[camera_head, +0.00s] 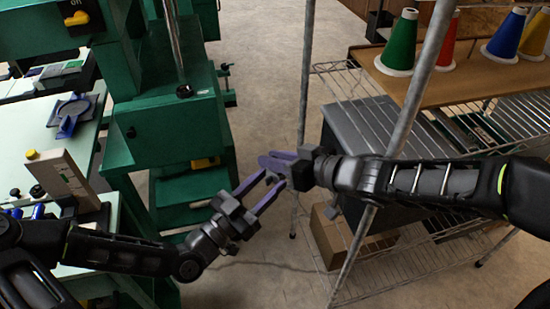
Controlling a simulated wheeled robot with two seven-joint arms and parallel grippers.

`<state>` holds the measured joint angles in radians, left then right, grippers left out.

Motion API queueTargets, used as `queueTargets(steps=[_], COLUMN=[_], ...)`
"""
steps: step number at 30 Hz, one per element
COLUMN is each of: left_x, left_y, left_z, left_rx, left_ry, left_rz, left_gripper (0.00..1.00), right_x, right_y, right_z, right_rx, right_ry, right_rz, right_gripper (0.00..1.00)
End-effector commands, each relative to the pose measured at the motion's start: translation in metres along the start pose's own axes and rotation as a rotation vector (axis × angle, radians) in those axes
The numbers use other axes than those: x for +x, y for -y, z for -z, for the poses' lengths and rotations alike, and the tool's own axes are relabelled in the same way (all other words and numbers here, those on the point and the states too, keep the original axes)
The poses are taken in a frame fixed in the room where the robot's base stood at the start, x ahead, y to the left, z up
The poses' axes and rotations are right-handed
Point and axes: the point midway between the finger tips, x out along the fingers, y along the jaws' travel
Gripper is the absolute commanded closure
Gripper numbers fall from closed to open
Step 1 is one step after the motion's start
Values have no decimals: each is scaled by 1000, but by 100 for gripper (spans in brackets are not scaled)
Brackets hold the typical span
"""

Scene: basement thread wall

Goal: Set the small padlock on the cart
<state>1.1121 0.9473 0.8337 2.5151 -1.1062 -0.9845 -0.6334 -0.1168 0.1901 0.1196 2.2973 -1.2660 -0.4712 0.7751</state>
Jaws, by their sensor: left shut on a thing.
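My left gripper (274,179) is the lower one, raised over the floor between the green machine and the wire shelf unit. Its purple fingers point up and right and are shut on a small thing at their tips. That is likely the small padlock, but the fingers hide most of it. My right gripper (273,161) reaches in from the right, its purple fingers at the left gripper's tips. The overlap hides whether it is open or touches the held thing. No cart is clearly recognizable; the wire shelf unit (421,82) stands at the right.
The shelf unit carries a wooden board (470,82) with green (403,42), red and blue thread cones. A dark grey box (365,130) and a cardboard box (335,238) stand lower. Green machines (165,125) and a cluttered worktable (85,137) are at left. Floor (262,70) between is clear.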

Motion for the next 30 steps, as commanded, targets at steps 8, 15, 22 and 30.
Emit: queueTargets(steps=[8, 15, 22, 30], left_x=[0, 0, 0, 0], left_y=[0, 0, 0, 0], left_z=[0, 0, 0, 0], left_rx=[0, 0, 0, 0], left_ry=[-1, -1, -1, 0], left_rz=[0, 0, 0, 0], left_gripper=[100, 100, 52, 33], right_x=[0, 0, 0, 0], right_y=[0, 0, 0, 0], right_z=[0, 0, 0, 0], right_rx=[0, 0, 0, 0], right_ry=[0, 0, -1, -1], right_rz=[0, 1, 1, 0], right_gripper=[100, 100, 100, 100])
